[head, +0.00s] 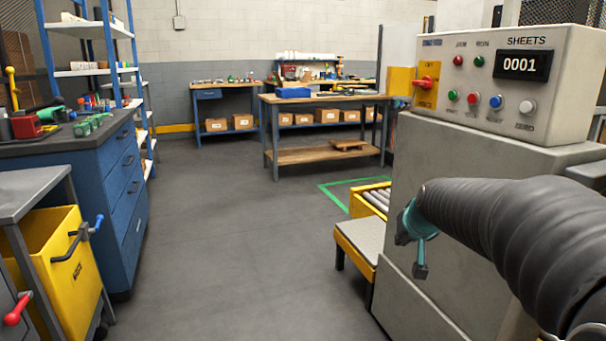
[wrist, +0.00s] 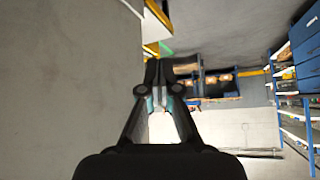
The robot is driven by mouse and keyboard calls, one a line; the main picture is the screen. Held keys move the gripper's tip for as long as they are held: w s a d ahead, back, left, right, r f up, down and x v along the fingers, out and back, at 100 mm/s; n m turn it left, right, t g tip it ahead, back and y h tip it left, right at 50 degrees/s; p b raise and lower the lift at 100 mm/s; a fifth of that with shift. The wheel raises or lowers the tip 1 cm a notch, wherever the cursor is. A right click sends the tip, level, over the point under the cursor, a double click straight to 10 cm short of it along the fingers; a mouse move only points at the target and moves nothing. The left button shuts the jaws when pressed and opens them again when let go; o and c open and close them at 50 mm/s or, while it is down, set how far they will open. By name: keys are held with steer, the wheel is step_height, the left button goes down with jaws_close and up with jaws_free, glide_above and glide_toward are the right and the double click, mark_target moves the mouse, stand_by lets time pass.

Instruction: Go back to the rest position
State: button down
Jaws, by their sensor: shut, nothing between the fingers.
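My gripper (wrist: 158,68) is shut and empty in the wrist view, its fingertips together. In the head view my arm comes in from the right edge and reaches across the front of the grey machine, with part of the gripper (head: 420,268) showing at its end, low beside the machine's side. The stacker machine (head: 480,165) carries a control panel (head: 500,80) with red, green, blue and white buttons. Its display (head: 522,65) reads SHEETS 0001. In the wrist view the machine's grey face (wrist: 60,80) fills the left side, close to my gripper.
A yellow roller conveyor (head: 373,200) adjoins the machine. On the left stand a blue drawer cabinet (head: 120,190) and a yellow bin (head: 65,265). Workbenches (head: 325,99) stand at the back. The grey floor (head: 235,230) between is clear.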

steer(key=s+a+f+g, duration=0.1)
steer(key=s+a+f, duration=0.1)
steer(key=s, duration=1.3)
steer(key=s+a+f+n+g, duration=0.1)
steer(key=s+a+f+g, duration=0.1)
steer(key=s, duration=1.4)
steer(key=a+f, duration=0.1)
steer(key=a, duration=0.1)
steer(key=shift+a, duration=0.4)
